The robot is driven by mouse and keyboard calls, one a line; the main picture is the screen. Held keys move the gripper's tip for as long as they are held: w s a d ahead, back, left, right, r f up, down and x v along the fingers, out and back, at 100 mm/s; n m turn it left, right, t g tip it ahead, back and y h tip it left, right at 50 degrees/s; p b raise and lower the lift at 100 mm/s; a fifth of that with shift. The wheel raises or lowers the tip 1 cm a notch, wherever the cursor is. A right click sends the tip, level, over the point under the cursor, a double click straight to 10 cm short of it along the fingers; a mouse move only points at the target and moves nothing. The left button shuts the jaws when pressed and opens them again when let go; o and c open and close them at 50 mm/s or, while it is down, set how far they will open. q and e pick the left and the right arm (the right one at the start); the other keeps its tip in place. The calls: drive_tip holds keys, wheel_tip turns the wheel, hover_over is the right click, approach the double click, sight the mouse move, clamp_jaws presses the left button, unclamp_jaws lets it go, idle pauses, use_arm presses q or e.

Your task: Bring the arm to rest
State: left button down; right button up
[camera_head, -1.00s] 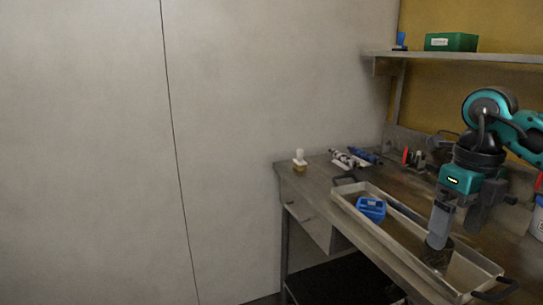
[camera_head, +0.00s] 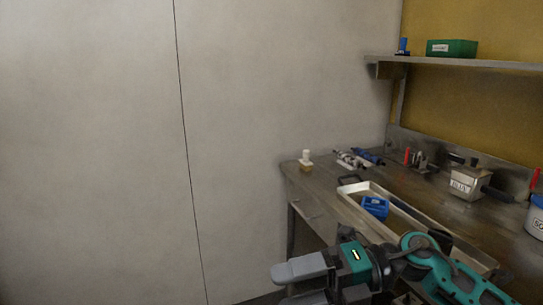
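My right arm comes in from the lower right. Its gripper (camera_head: 302,284) points left at the bottom of the head view, in front of the workbench. Its two grey fingers are apart with nothing seen between them; the lower finger is partly cut off by the frame's bottom edge. My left gripper is not in view.
The metal workbench (camera_head: 318,185) holds a long shallow tray (camera_head: 425,217) with a blue item (camera_head: 375,207) in it; my arm hides the tray's near part. A labelled metal box (camera_head: 467,183) stands behind. A shelf (camera_head: 460,63) holds a green box (camera_head: 452,48). The left wall is bare.

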drive_tip(key=w+d+f+m+t+h+p, duration=0.1)
drive_tip(key=w+d+f+m+t+h, duration=0.2)
drive_tip(key=m+t, duration=0.85)
drive_tip(key=d+f+m+t+h+p, duration=0.1)
drive_tip(key=d+f+m+t+h, duration=0.2)
drive_tip(key=m+t, duration=0.85)
drive_tip(key=s+d+f+m+g+h, duration=0.4)
drive_tip(key=s+f+m+g, duration=0.1)
drive_tip(key=f, duration=0.5)
drive_tip(key=s+d+f+m+g+h, duration=0.3)
drive_tip(key=s+d+f+m+g, duration=0.1)
drive_tip(key=s+f+m, duration=0.4)
wheel_tip(320, 180, down, 2)
drive_tip(key=shift+s+f+m+g+h+p, duration=0.2)
drive_tip(key=shift+m+g+h+p, duration=0.2)
drive_tip(key=shift+m+g, duration=0.15)
drive_tip(key=shift+w+d, duration=0.1)
